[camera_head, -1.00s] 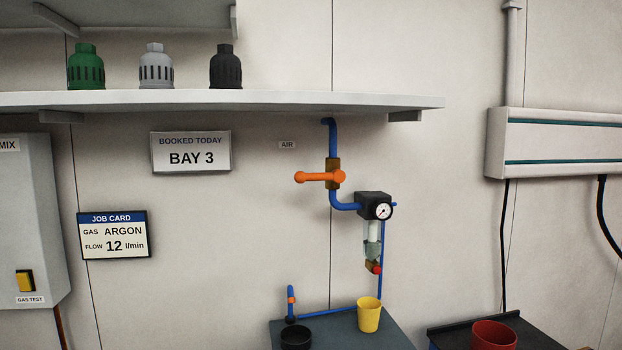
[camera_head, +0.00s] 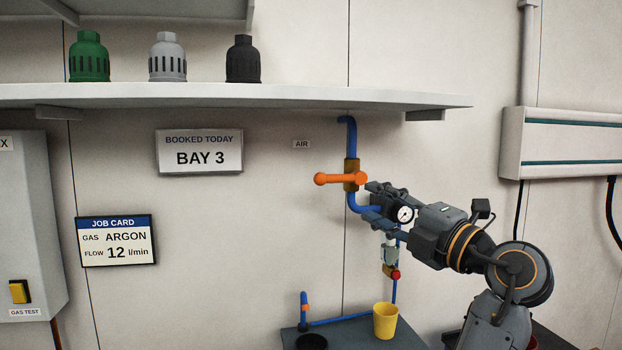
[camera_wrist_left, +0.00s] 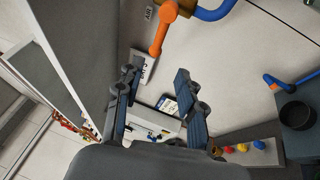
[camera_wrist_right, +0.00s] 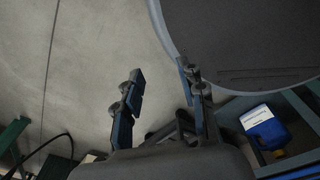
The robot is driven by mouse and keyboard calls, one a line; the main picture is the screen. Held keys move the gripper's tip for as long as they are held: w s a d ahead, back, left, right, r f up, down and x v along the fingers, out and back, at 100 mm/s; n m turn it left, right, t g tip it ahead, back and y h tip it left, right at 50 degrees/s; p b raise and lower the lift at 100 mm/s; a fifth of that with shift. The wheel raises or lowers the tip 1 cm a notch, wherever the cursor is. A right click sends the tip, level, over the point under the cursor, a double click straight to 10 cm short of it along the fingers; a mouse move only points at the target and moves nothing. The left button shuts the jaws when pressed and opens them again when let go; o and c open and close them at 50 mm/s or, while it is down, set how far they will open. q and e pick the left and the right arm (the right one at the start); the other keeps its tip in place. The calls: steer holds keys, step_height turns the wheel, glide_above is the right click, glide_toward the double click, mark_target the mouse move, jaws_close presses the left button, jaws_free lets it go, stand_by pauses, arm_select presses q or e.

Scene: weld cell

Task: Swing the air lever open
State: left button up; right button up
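The orange air lever (camera_head: 340,179) points left, level, across the upright blue pipe (camera_head: 352,140) at the brass valve (camera_head: 351,168), under the AIR label (camera_head: 302,144). My left gripper (camera_head: 376,198) is just right of and below the valve, in front of the pipe bend and beside the gauge (camera_head: 405,214); it does not appear to touch the lever. In the left wrist view the lever (camera_wrist_left: 160,38) shows beyond the fingertips, and my left gripper (camera_wrist_left: 158,82) is open with nothing between its fingers. My right gripper (camera_wrist_right: 160,82) is open and empty, away from the lever.
A shelf (camera_head: 230,96) with several caps runs above the valve. Below the gauge hang a filter bowl (camera_head: 390,248) and a red knob (camera_head: 396,275). A yellow cup (camera_head: 386,320) and a black bowl (camera_head: 311,342) stand on a bench below.

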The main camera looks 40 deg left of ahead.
mark_target(335, 181)
arm_select(q)
steer(key=p+x, duration=0.3)
steer(key=x, duration=0.1)
steer(key=p+x, duration=0.6)
steer(key=x, duration=0.1)
steer(key=shift+w+a+r, duration=0.2)
steer(key=shift+a+r, duration=0.05)
steer(key=shift+r, duration=0.2)
steer(key=shift+w+a+p, duration=0.15)
steer(key=shift+a+p, duration=0.2)
steer(key=shift+p, duration=0.25)
steer(key=shift+a+f, duration=0.1)
steer(key=shift+a, duration=0.15)
arm_select(e)
step_height(335, 181, up, 10)
steer(key=shift+a, duration=0.45)
steer(key=shift+d+r, duration=0.1)
arm_select(q)
steer(key=shift+d, duration=0.1)
jaws_close()
arm_select(e)
steer(key=shift+d, duration=0.3)
